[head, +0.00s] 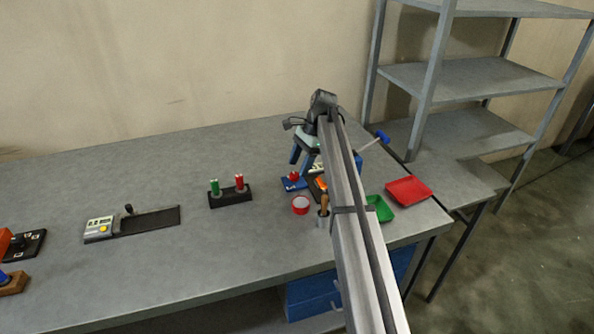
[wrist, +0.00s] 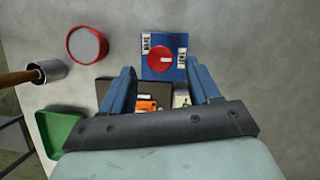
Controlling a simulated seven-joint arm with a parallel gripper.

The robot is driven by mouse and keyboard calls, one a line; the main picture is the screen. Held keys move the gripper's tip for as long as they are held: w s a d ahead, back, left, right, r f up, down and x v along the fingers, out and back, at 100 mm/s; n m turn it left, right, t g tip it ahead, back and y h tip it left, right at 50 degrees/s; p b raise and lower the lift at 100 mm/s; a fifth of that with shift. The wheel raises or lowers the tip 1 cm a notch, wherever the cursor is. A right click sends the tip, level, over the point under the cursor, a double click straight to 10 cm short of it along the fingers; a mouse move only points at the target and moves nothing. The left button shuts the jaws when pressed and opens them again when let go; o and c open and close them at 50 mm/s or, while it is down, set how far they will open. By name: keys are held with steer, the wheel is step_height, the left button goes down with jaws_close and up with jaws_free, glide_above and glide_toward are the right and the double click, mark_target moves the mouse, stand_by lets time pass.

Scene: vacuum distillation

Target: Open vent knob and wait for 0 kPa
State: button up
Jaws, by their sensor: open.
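The vent knob is a round red knob (wrist: 161,60) on a square blue plate (wrist: 179,73) with white labels. It also shows in the head view as a small red knob (head: 293,175) on a blue base (head: 289,185). My gripper (wrist: 160,72) is open, with its blue fingers spread on either side below the knob in the wrist view. I see nothing between the fingers' tips. In the head view my gripper (head: 301,166) hangs over the table by the knob. The knob's turn position is unclear, and I can read no pressure value.
A dark-based device with an orange part (wrist: 147,103) lies under my gripper. Around it are a red round container (head: 300,204), a metal cup (head: 323,219), a green tray (head: 379,208) and a red tray (head: 408,191). A black rack (head: 230,197) stands left. Shelves stand right.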

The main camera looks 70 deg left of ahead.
mark_target(294, 177)
steer(key=shift+x, duration=1.45)
steer(key=shift+c, duration=0.2)
steer(key=c, duration=1)
steer(key=n+h, duration=0.1)
steer(key=n, duration=0.1)
steer(key=shift+a+n, duration=0.2)
steer(key=shift+n, duration=0.2)
steer(key=shift+s+a+n+t+h, duration=0.1)
steer(key=shift+n+t+h, duration=0.3)
steer(key=shift+n, duration=0.7)
steer(key=shift+a+n+t+h, duration=0.1)
steer(key=shift+n+t+h, duration=0.25)
steer(key=shift+n, duration=0.75)
steer(key=shift+d, duration=0.1)
